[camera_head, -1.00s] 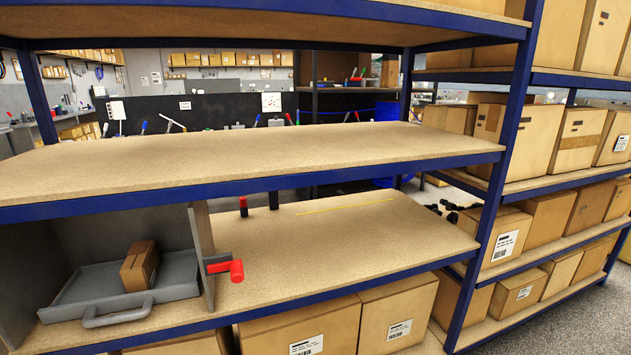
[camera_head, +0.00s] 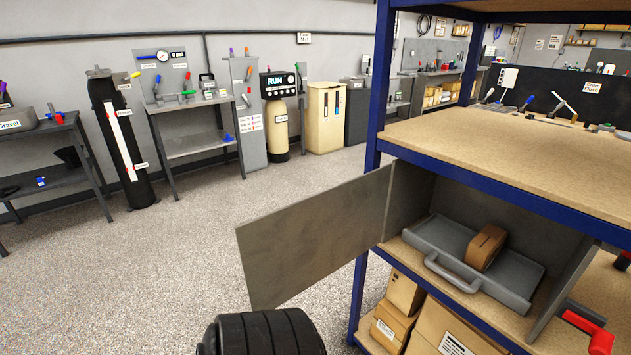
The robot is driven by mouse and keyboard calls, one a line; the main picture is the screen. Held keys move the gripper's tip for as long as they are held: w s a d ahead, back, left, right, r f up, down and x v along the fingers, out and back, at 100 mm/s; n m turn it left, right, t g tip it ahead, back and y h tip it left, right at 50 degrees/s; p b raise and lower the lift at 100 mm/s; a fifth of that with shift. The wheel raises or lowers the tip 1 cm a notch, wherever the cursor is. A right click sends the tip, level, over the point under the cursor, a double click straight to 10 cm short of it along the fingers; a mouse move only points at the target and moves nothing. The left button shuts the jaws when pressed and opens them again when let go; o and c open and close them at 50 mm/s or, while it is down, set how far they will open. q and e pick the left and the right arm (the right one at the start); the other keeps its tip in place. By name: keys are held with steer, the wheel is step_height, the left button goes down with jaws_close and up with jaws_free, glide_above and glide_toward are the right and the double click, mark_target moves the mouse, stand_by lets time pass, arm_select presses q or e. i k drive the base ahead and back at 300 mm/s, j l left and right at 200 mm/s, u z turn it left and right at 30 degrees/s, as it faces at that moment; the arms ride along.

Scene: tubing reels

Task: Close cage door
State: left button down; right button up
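The cage is a grey box (camera_head: 410,190) on the middle level of the blue-framed shelf at right. Its flat grey door (camera_head: 315,240) stands wide open, swung out to the left past the shelf post, and its lower edge hangs over the floor. Inside the cage a grey tray (camera_head: 440,238) with a front handle holds a small brown carton (camera_head: 487,247). A red handle (camera_head: 590,335) sits by the cage's right side panel, partly cut off by the frame. Neither of my grippers is in view.
A black ribbed form (camera_head: 265,335) rises at the bottom edge, below the door; I cannot tell what it is. Cartons (camera_head: 405,292) fill the shelf level under the cage. A blue post (camera_head: 378,85) stands at the shelf corner. The speckled floor (camera_head: 170,255) at left is clear.

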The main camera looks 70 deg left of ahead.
mark_target(286, 250)
steer(key=k+j, duration=0.1)
steer(key=j, duration=0.6)
steer(key=k+j, duration=0.1)
steer(key=j, duration=0.55)
steer(key=k+j+u, duration=0.1)
steer(key=j, duration=0.6)
steer(key=k+j, duration=0.1)
steer(key=j, duration=0.55)
